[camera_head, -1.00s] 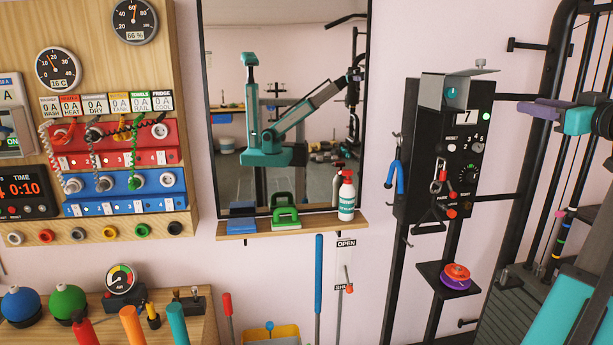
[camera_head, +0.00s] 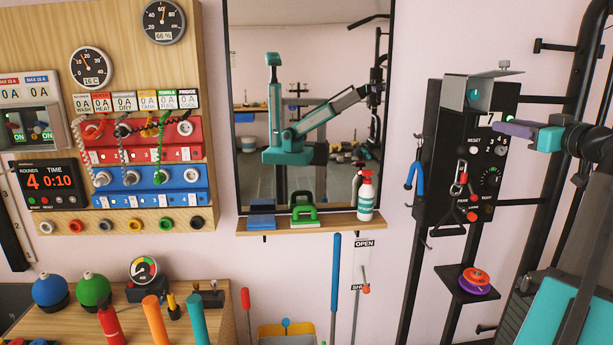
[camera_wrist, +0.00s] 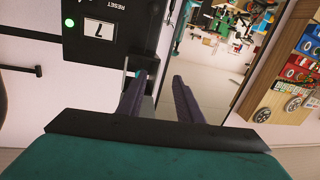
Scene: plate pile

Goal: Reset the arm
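My gripper (camera_head: 497,128) is at the right in the head view, with purple fingers on a teal body. Its fingertips overlap the upper right of the black control box (camera_head: 462,205) in the picture; I cannot tell whether they touch it. In the wrist view, the two fingers of my gripper (camera_wrist: 158,78) stand apart with nothing between them. The box, with its "7" display (camera_wrist: 99,27), is just beyond the left finger. My arm reaches in from the right edge, and its reflection shows in the mirror (camera_head: 310,50).
A black rack (camera_head: 592,80) stands behind my arm. A small shelf (camera_head: 450,280) holds orange and purple discs (camera_head: 475,281). The mirror ledge (camera_head: 335,224) carries a spray bottle (camera_head: 366,196). Wall panels (camera_head: 225,200) and a bench (camera_head: 215,290) are at left. Open air lies before the mirror.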

